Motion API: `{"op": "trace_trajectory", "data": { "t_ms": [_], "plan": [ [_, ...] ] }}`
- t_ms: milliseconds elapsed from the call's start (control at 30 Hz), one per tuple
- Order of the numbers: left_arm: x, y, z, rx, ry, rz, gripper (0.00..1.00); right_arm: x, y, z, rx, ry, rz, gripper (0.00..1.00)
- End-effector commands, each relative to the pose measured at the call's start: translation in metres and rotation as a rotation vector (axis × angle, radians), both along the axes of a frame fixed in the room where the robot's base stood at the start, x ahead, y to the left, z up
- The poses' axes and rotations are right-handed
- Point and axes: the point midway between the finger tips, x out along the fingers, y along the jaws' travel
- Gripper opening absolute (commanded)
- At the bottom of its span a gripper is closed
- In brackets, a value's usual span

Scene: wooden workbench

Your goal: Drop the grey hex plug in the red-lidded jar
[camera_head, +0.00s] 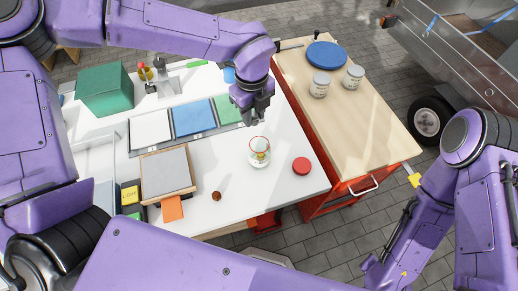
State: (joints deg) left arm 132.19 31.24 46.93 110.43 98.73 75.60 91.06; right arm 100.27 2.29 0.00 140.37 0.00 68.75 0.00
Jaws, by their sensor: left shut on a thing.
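My left gripper (256,114) is above the far side of a clear glass jar (260,159), pointing down. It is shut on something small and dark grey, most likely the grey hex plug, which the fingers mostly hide. The jar stands upright and open on the white tabletop, with a reddish ring at its mouth and something orange showing inside. The round red lid (302,166) lies flat on the tabletop to the right of the jar. The gripper is apart from the jar. My right arm is at the right edge, and its gripper cannot be made out.
A small brown piece (216,196) lies left of the jar. A grey framed board (167,172) and a row of coloured panels (193,118) are further left. A wooden-topped cart (355,115) with two jars and a blue disc stands right.

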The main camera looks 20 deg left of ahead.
Motion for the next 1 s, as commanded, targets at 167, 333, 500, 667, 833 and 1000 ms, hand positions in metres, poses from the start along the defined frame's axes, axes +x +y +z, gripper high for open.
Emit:
{"op": "trace_trajectory", "data": {
  "t_ms": [167, 333, 500, 667, 833, 1000],
  "plan": [
    [-0.002, 0.003, 0.002, -0.001, 0.002, 0.19, 0.0, 0.0, 0.0, 0.002, 0.0, 0.0, 0.0, 0.43],
    [-0.002, 0.003, -0.011, 0.0, 0.003, 0.203, 0.0, 0.0, 0.0, -0.008, 0.0, 0.0, 0.0, 0.43],
    [-0.002, 0.003, -0.036, -0.001, 0.002, 0.202, 0.0, 0.0, 0.0, -0.027, 0.0, 0.0, 0.0, 0.43],
    [-0.002, 0.002, -0.055, -0.001, 0.002, 0.2, 0.0, 0.0, 0.0, -0.042, 0.0, 0.0, 0.0, 0.43],
    [-0.002, 0.002, -0.057, -0.002, 0.001, 0.2, 0.0, 0.0, 0.0, -0.042, 0.0, 0.0, 0.0, 0.43],
    [-0.002, 0.002, -0.057, -0.002, 0.001, 0.2, 0.44, 0.0, 0.0, -0.041, 0.0, 0.0, 0.0, 0.43]
  ]
}}
